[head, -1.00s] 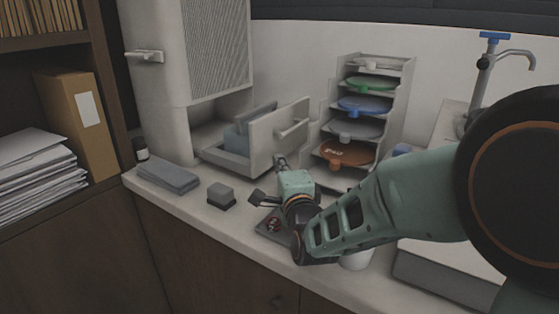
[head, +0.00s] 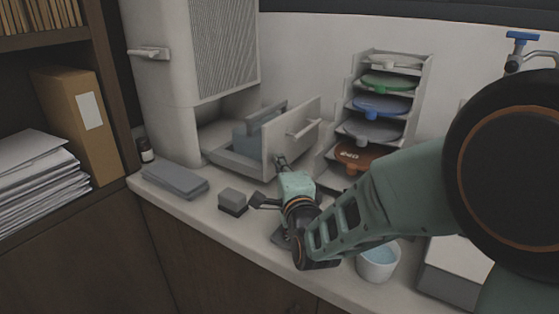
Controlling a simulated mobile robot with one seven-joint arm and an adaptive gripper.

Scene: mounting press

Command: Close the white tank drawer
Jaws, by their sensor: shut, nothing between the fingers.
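The white tank drawer (head: 291,136) stands pulled out of the lower part of the tall white machine (head: 190,70). A bar handle (head: 303,129) is on its front panel, and a blue-grey tank (head: 258,137) sits inside it. My gripper (head: 280,161) is shut and empty, with its tips at the lower part of the drawer's front panel, below the handle. I cannot tell whether the tips touch the panel. My arm comes in from the right and hides part of the counter.
A rack of coloured discs (head: 380,105) stands right of the drawer. A white cup (head: 378,262) stands near the front edge. Shelves with papers are at left.

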